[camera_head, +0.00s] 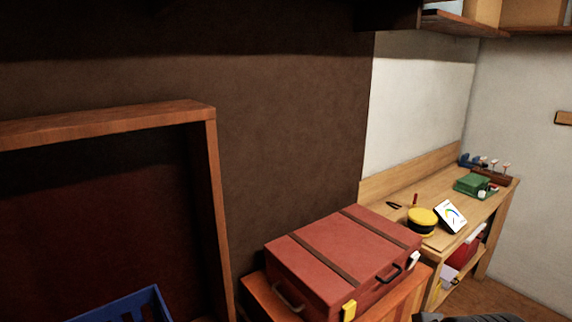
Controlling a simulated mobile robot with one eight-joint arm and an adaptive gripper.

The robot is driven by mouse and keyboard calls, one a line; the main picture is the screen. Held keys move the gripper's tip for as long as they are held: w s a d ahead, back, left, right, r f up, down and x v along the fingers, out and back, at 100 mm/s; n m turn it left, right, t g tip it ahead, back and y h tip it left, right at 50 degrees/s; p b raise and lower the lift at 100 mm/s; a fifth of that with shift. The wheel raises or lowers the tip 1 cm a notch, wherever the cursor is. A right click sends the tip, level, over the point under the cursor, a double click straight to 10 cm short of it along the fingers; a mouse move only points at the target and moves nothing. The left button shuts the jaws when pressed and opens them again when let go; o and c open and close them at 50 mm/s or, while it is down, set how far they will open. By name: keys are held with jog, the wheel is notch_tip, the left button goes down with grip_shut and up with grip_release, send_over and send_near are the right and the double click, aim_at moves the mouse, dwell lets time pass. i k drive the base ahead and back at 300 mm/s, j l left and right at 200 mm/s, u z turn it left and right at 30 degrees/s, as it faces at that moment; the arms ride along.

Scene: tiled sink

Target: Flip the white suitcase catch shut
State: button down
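A red suitcase (340,246) with two brown straps lies flat, lid down, on a reddish-brown wooden stand (257,289). Its white catch (414,260) is on the front face near the right corner, to the right of the dark handle (391,273). The catch is small in view, and I cannot tell whether it is flipped open. A yellow catch (349,310) is on the same face, nearer the left corner.
A blue crate (120,305) and a wooden frame (213,200) are at the left. A wooden workbench (395,188) behind and right holds a yellow round item (422,220), a white card (450,216) and a green case (471,185). Floor shows at the lower right.

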aim_at(413, 262)
jog(key=i+l, duration=0.25)
jog(key=i, duration=0.15)
jog(key=i+l, duration=0.3)
jog(key=i, duration=0.15)
jog(key=z, duration=0.05)
